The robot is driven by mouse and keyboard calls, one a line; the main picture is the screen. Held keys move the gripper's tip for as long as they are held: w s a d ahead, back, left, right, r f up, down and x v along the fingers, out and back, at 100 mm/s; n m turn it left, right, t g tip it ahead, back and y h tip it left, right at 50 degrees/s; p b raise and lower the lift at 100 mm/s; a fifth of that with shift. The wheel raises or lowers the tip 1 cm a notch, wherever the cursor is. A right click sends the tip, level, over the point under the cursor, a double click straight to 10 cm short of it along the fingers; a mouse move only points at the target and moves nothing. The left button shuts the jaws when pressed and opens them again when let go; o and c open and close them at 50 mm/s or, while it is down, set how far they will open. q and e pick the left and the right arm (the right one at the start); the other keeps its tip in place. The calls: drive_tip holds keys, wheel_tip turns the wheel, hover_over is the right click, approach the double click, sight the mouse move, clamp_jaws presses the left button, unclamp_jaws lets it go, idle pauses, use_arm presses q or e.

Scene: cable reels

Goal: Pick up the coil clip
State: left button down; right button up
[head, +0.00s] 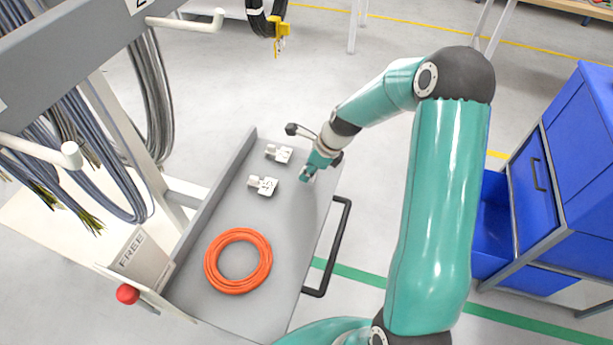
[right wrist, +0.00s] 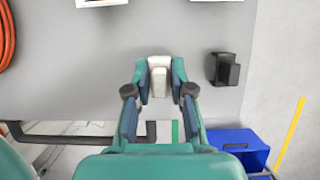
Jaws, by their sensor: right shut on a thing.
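My right gripper (head: 308,175) is at the tray's right side, to the right of both clips. In the right wrist view, my right gripper (right wrist: 160,80) is shut on a pale block (right wrist: 159,75), which looks like another coil clip. The fingers cover its sides. Whether it touches the tray is unclear. My left gripper is not in view.
An orange cable coil (head: 238,261) lies at the tray's near end. A black handle (head: 331,250) runs along the tray's right side. A dark block (right wrist: 226,69) is right of the gripper in the wrist view. A blue cabinet (head: 560,180) stands at the right; cables hang at the left.

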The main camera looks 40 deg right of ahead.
wheel_tip(320, 180, up, 18)
drive_tip(key=shift+f, duration=0.15)
drive_tip(key=shift+o, duration=0.4)
